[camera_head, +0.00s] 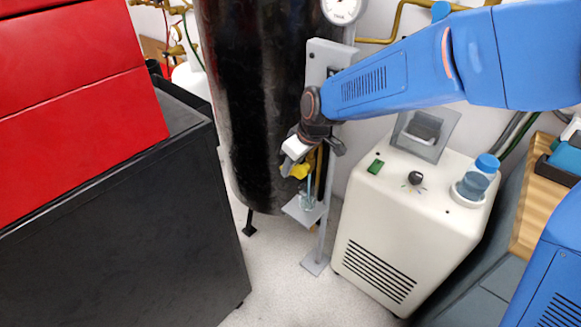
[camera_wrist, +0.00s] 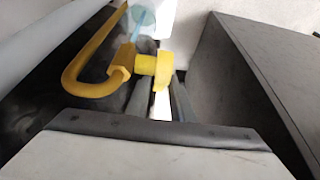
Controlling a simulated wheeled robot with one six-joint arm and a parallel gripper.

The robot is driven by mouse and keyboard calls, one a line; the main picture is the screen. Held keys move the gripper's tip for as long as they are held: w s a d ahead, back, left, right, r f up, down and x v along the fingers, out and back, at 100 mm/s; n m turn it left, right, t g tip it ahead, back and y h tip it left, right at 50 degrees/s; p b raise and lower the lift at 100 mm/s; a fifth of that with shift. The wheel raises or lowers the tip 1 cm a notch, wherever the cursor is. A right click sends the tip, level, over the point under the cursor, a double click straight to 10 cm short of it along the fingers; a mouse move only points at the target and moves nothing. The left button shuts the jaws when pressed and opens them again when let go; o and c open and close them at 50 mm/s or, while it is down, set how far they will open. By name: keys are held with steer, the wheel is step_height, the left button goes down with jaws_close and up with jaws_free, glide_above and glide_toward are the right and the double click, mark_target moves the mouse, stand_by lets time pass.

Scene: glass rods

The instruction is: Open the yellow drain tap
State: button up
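The yellow drain tap (camera_head: 300,171) is low on the front right of the black tank (camera_head: 240,90). In the wrist view, the tap (camera_wrist: 145,64) joins a curved yellow pipe (camera_wrist: 90,88), and its flat handle (camera_wrist: 163,72) stands out to the right. My gripper (camera_head: 299,158) is right at the tap in the head view and partly covers it. In the wrist view, the dark fingers of my gripper (camera_wrist: 161,95) are apart, with the handle at their tips, seemingly between them. Whether they touch it is unclear.
A glass vessel (camera_head: 307,201) stands on a small shelf below the tap, beside a grey post (camera_head: 325,225). A cream machine (camera_head: 400,230) is on the right. A black cabinet (camera_head: 110,225) with red drawers (camera_head: 75,80) fills the left. The floor between is clear.

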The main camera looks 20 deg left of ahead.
steer(key=shift+a+f, duration=0.15)
steer(key=shift+f, duration=0.2)
steer(key=shift+c, duration=0.3)
jaws_close()
